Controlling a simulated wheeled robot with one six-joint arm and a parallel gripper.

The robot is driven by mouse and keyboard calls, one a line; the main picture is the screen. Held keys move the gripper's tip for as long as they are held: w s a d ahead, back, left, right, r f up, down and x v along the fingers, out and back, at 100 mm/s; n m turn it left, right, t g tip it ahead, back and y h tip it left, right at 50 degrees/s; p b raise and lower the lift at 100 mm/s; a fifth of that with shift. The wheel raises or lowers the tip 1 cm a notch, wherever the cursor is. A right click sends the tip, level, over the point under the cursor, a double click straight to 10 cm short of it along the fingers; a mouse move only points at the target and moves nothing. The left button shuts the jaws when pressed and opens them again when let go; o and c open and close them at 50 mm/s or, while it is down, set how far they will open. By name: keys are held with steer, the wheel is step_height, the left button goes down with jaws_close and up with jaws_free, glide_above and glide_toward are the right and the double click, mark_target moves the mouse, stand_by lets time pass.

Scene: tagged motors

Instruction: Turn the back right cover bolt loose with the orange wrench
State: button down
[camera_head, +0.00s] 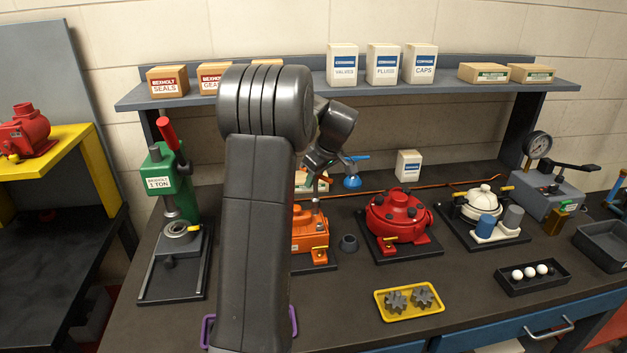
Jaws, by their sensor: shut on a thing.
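My gripper (318,182) points down over the back of the orange motor (310,236), left of the middle of the bench. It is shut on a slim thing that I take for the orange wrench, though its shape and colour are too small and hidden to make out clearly. The thing's lower end is close to the motor's top; I cannot tell whether it sits on a bolt. My arm hides the motor's left part, and the back right cover bolt cannot be made out.
A red round motor (398,215) and a white motor (483,203) stand to the right. A dark cup (349,243) is beside the orange motor. A green press (165,185) stands left. A yellow tray (409,309) with gears lies in front. A shelf (300,98) with boxes runs behind.

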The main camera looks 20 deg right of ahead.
steer(key=shift+r, duration=0.1)
steer(key=shift+r+p, duration=1.65)
steer(key=shift+r, duration=0.8)
